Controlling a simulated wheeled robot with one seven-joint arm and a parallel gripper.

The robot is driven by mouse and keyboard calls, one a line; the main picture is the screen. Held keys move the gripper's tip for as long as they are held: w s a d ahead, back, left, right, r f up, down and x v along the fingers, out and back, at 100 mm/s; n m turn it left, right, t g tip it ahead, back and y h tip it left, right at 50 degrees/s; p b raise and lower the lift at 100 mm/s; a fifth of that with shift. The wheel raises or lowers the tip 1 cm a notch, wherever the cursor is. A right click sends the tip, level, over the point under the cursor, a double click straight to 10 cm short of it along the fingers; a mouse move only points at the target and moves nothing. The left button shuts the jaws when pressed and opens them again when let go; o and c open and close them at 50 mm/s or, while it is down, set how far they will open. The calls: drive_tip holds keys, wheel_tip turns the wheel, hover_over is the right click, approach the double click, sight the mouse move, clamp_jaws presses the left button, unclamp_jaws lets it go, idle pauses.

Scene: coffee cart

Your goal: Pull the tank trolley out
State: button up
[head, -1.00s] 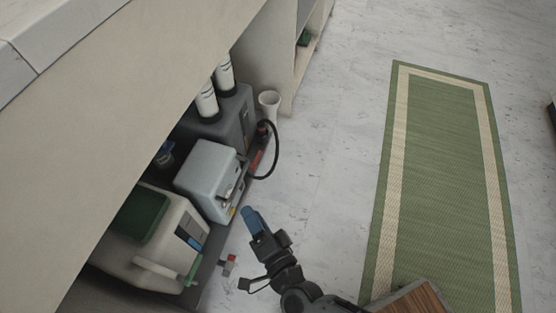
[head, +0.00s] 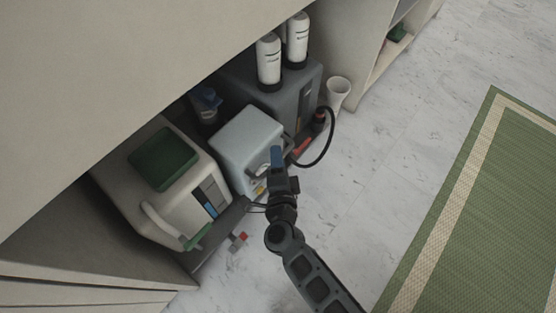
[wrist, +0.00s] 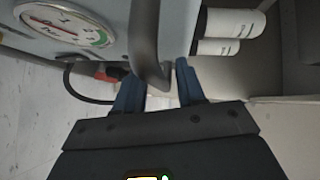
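Under the counter a low dark trolley base (head: 222,236) carries a pale grey-blue box (head: 240,138) with a bar handle on its front, beside a white tank (head: 150,207) with a green lid. My gripper (head: 277,158) reaches to the front of the grey-blue box. In the wrist view my gripper (wrist: 158,92) has its blue fingers apart, with the lower end of the grey bar handle (wrist: 144,45) between or just beyond the tips. No contact is visible. A dial gauge (wrist: 65,24) shows on the box's face.
A dark grey unit with two white bottles (head: 268,62) stands behind the box. A black hose (head: 330,150) loops out beside it, near a white cup (head: 338,92). A small red-tipped part (head: 239,240) sits at the trolley's front. Floor (head: 385,165) is clear toward the green mat (head: 490,200).

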drive_tip(key=shift+w, duration=0.1)
drive_tip(key=shift+c, duration=0.5)
clamp_jaws()
